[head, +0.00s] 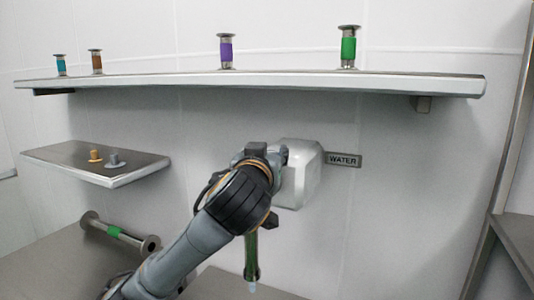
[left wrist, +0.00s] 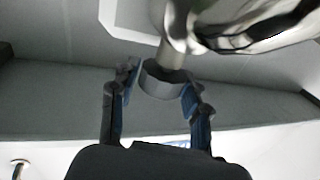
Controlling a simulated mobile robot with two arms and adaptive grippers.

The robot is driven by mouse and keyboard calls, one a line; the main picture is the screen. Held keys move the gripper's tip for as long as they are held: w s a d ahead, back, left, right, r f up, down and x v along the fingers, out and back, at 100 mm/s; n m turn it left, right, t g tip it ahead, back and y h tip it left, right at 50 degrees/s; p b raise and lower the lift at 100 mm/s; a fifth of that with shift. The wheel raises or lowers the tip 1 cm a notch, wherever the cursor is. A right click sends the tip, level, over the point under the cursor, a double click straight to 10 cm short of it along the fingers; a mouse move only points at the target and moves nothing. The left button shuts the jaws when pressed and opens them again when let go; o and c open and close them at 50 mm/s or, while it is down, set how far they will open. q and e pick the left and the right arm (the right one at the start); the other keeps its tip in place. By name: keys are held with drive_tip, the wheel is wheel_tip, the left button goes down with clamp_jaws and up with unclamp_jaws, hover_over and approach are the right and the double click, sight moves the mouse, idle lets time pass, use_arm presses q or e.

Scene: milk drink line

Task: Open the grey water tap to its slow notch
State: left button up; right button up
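The water unit is a pale grey box (head: 302,178) on the wall, beside a WATER label (head: 343,160). In the head view my left arm's dark wrist covers the front left of the box and hides my left fingertips and the tap. In the left wrist view a short grey cylindrical part, which looks like the grey water tap (left wrist: 161,84), lies between the fingers of my left gripper (left wrist: 160,88). The blue pads appear to touch it on both sides. The tap's notch marks are not visible. My right gripper is not in view.
A green-tinted tube (head: 251,258) hangs below my wrist. A green-banded spool (head: 115,233) lies lower left. A small shelf (head: 125,178) holds an orange and a grey knob-like piece. A long upper shelf (head: 260,84) carries several banded spools. The wall right of the label is clear.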

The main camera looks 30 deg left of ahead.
use_arm(q)
drive_tip(key=shift+o, duration=0.9)
drive_tip(key=shift+s, duration=0.2)
drive_tip(key=v, duration=0.7)
drive_tip(key=shift+d, duration=0.1)
